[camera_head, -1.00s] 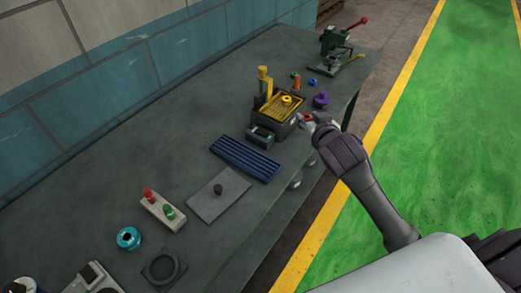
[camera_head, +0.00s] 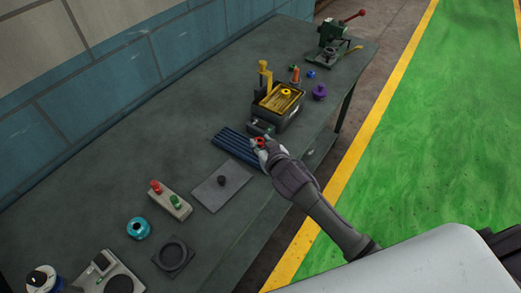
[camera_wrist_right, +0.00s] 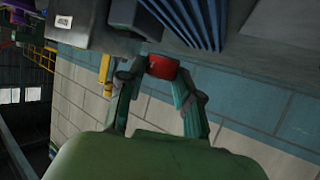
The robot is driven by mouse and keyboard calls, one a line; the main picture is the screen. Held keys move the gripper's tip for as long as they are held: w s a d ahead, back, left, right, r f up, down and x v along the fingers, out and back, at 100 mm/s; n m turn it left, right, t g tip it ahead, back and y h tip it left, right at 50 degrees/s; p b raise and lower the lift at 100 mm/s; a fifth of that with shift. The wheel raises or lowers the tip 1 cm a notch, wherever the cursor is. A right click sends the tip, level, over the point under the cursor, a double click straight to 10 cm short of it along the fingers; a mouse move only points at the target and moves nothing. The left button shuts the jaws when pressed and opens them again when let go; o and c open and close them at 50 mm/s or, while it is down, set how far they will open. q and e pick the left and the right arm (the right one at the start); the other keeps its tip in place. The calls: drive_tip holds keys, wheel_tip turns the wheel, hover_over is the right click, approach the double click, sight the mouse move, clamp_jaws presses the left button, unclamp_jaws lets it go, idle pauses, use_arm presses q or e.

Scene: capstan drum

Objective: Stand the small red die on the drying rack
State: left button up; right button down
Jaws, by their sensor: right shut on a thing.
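The small red die (camera_head: 261,142) is between the fingertips of my right gripper (camera_head: 262,146), which is shut on it. In the right wrist view the red die (camera_wrist_right: 162,67) sits between the two fingers of the gripper (camera_wrist_right: 160,78). The blue ribbed drying rack (camera_head: 232,142) lies on the bench, and my right gripper is at its right end, partly covering it. From these views I cannot tell the exact gap between die and rack. The ribbed rack (camera_wrist_right: 190,22) also shows at the top of the right wrist view. My left gripper does not show.
A black box with a yellow tray (camera_head: 281,98) stands just beyond the rack. A grey plate with a black knob (camera_head: 212,192) lies on the near side. A purple knob (camera_head: 319,92) and a green press (camera_head: 330,48) are farther along the bench (camera_head: 160,125).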

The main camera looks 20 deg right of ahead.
drive_tip(key=shift+w+a+f, duration=0.1)
drive_tip(key=shift+f, duration=1.95)
drive_tip(key=shift+f, duration=0.25)
drive_tip(key=c, duration=0.8)
unclamp_jaws()
drive_tip(key=shift+r, duration=0.2)
drive_tip(key=b+v, duration=0.1)
drive_tip(key=v, duration=1.1)
drive_tip(key=shift+r, duration=0.1)
